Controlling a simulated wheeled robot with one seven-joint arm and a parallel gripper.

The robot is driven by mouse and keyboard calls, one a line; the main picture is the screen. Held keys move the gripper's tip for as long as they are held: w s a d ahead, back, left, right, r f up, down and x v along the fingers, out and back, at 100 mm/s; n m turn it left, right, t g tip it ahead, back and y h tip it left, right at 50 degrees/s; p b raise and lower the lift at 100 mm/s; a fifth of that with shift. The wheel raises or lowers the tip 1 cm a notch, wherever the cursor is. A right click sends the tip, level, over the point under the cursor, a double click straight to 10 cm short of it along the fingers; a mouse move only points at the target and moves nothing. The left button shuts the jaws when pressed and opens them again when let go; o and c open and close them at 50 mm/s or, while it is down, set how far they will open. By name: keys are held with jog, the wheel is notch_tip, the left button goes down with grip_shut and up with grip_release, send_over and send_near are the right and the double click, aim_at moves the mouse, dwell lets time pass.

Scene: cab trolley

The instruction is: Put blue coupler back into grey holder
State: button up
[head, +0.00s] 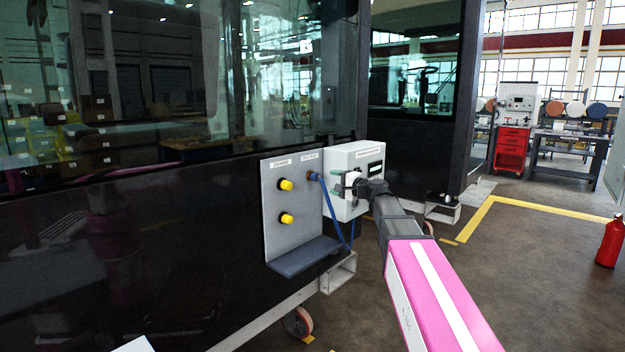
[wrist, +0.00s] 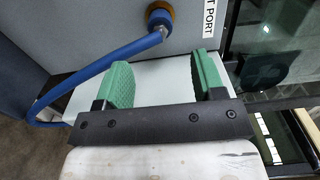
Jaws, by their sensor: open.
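The blue coupler (head: 314,176) sits at the port at the upper right of the grey panel (head: 292,232), with a blue hose (head: 338,226) hanging from it. In the wrist view the coupler (wrist: 160,18) shows a blue ring inside a brass-orange collar at the top. My gripper (head: 336,180) is to the right of the coupler, in front of the white box. In the wrist view my gripper (wrist: 160,68) has its green fingers wide apart with nothing between them, short of the coupler. I cannot pick out a separate grey holder with certainty.
Two yellow knobs (head: 286,184) stick out of the panel, above a blue-grey ledge (head: 303,257). A white box (head: 352,158) adjoins the panel on its right. The hose loops at left in the wrist view. Open floor lies right, with a red bottle (head: 610,240).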

aim_at(321, 178)
jog(key=shift+a, duration=0.1)
dwell(0.3)
jog(key=shift+x, duration=4.4)
grip_shut()
jog(key=shift+s, duration=0.1)
jog(key=shift+v, duration=2.9)
